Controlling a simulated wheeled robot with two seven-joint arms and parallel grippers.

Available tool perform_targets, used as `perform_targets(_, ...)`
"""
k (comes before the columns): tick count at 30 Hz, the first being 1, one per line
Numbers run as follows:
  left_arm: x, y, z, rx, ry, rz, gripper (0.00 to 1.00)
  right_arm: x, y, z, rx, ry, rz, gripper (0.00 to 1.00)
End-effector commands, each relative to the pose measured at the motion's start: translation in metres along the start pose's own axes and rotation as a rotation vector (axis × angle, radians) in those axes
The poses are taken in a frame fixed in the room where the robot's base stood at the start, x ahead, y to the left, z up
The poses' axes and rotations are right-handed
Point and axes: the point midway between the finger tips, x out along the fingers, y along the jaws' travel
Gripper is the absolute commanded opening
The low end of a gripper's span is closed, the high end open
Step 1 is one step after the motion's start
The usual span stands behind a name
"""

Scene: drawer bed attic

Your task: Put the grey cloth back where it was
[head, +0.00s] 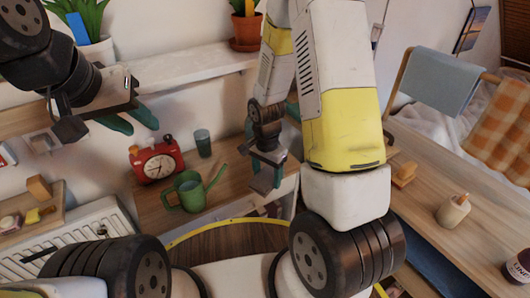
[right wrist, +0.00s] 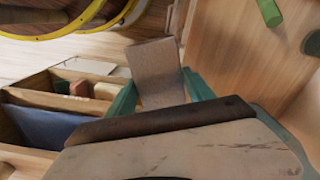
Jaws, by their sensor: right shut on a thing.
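In the right wrist view a folded grey cloth (right wrist: 157,72), grey-brown and textured, stands between the two teal fingers of my right gripper (right wrist: 158,95). The fingers are shut on it. In the head view my right gripper (head: 267,172) points down beside the small wooden cabinet, and the cloth is hard to make out there. My left gripper (head: 131,118) is at the upper left in the head view, with its fingers apart and nothing between them. A blue-grey cloth (head: 440,82) hangs over a wooden rail at the right.
An open drawer (right wrist: 52,98) with divided compartments holds small items and a blue cloth (right wrist: 42,128). An orange checked cloth (head: 503,125) hangs at the right beyond a wooden table (head: 430,180).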

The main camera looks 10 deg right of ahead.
Motion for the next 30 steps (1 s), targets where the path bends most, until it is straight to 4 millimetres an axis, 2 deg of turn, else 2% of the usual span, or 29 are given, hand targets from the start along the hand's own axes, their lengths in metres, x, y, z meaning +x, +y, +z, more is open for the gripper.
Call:
perform_targets(1, 0.0, 0.0, 0.0, 0.0, 0.0, 0.0, 0.36, 0.004, 0.004, 0.009, 0.072, -0.003, 0.001, 0.23)
perform_targets(6, 0.0, 0.0, 0.0, 0.0, 0.0, 0.0, 0.36, 0.013, 0.012, 0.027, 0.29, -0.01, -0.002, 0.23)
perform_targets(9, 0.0, 0.0, 0.0, 0.0, 0.0, 0.0, 0.36, 0.015, 0.014, 0.032, 0.36, -0.013, -0.004, 0.23)
perform_targets(12, 0.0, 0.0, 0.0, 0.0, 0.0, 0.0, 0.36, 0.017, 0.012, 0.028, 0.393, -0.014, -0.005, 0.23)
perform_targets(14, 0.0, 0.0, 0.0, 0.0, 0.0, 0.0, 0.36, 0.018, 0.007, 0.019, 0.4, -0.014, -0.007, 0.23)
perform_targets(24, 0.0, 0.0, 0.0, 0.0, 0.0, 0.0, 0.36, 0.027, -0.034, -0.061, 0.401, -0.014, -0.008, 0.23)
perform_targets(30, 0.0, 0.0, 0.0, 0.0, 0.0, 0.0, 0.36, 0.031, -0.054, -0.097, 0.396, -0.015, -0.007, 0.23)
